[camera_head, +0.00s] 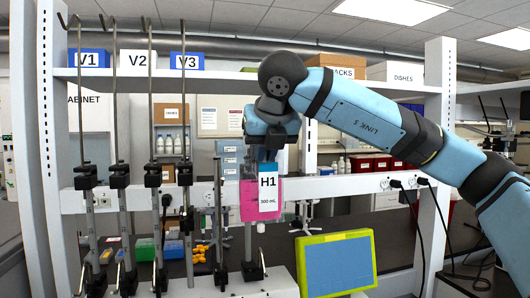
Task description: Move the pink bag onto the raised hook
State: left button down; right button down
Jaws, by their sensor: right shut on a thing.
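The pink bag (248,199) hangs upright below my right gripper (264,155), with a white H1 label on its front. The right gripper is shut on the top of the bag; its fingertips are partly hidden. Several tall hook poles stand at the left, among them one by V1 (80,110), one by V2 (150,100) and one by V3 (183,100). A shorter pole (218,185) stands just left of the bag. My left gripper is not in view.
A green-framed screen (338,264) stands on the white machine, below right of the bag. White shelf uprights (437,120) and a crossbar (350,184) are behind. Boxes labelled V1 (90,59), V2 (137,62) and V3 (187,62) sit on the upper shelf.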

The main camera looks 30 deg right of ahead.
dwell(0.3)
jog(key=c, duration=0.7)
grip_release()
jog(key=shift+o, duration=0.2)
jog(key=v, duration=0.7)
dwell(0.6)
